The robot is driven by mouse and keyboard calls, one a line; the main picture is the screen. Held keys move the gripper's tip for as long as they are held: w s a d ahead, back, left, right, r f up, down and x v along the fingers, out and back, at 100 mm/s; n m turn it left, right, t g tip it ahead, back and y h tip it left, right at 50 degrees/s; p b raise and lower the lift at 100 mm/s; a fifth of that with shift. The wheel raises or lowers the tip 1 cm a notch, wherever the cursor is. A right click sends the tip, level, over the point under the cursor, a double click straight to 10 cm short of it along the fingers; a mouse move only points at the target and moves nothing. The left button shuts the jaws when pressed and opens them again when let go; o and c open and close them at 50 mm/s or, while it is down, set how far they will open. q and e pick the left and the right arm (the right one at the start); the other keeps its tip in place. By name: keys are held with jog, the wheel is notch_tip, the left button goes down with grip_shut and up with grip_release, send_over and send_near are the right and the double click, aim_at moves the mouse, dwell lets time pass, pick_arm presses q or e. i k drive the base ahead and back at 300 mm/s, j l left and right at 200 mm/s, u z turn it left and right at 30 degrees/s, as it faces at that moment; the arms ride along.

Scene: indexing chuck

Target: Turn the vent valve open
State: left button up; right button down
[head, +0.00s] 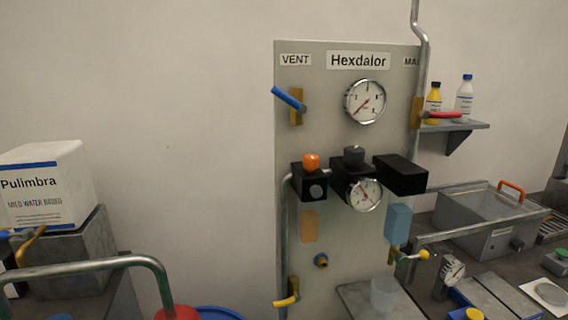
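The vent valve is the blue lever (289,98) on a brass body (297,106), below the VENT label (295,59) on the upright grey panel (335,90). The lever slants, its free end up and left, past the panel's left edge, and its lower end at the brass body. Neither of my grippers shows in the head view. Nothing touches the lever.
A red-handled valve (440,115) sits at the panel's right edge by a small bottle shelf (470,126). Gauges (366,101) and black blocks (400,175) stick out from the panel. The wall left of the panel is bare; a box (45,185) stands far left.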

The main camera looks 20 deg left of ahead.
aim_at(301, 108)
jog(key=i+j+u, duration=0.1)
jog(key=u, duration=0.4)
jog(key=i+j+u, duration=0.15)
jog(key=u, duration=0.35)
jog(key=i+u, duration=0.15)
jog(key=u, duration=0.3)
